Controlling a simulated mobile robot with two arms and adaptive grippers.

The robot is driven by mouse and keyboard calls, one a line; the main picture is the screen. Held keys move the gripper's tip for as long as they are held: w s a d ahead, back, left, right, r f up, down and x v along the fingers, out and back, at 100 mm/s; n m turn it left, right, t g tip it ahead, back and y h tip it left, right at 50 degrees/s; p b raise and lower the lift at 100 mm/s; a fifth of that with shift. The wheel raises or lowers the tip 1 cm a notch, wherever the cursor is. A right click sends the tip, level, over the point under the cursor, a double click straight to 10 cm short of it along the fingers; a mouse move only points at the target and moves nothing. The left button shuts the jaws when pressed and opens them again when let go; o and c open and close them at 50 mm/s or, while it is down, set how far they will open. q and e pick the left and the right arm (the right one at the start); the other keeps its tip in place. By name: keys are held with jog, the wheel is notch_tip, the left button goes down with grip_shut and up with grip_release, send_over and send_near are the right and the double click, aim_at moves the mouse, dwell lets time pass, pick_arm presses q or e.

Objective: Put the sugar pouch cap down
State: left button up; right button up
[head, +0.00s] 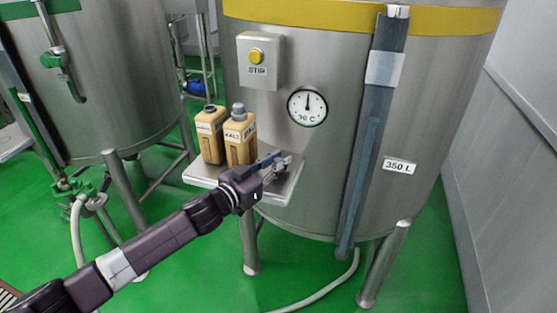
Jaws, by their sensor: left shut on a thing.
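My left gripper (277,162) reaches in from the left, over the right part of a small metal shelf (290,190) on the tank. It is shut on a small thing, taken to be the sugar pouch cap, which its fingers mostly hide. I cannot tell whether the cap touches the shelf. Two tan pouches stand upright on the left part of the shelf. The rear pouch (211,140) has a dark top and the front pouch (240,135) has a grey top. Their labels are too small to read surely. My right gripper is not in view.
The steel tank (330,60) behind the shelf carries a STIR button box (259,62), a dial (307,107) and a dark vertical bar (368,140). Another tank (110,80) stands at left. The shelf's right front part looks bare.

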pick_arm(q)
jog(key=shift+f, duration=0.1)
jog(key=o, duration=0.8)
jog(key=shift+c, duration=0.2)
jog(key=b+v, duration=0.1)
jog(key=v, duration=1.1)
jog(key=shift+b, duration=0.4)
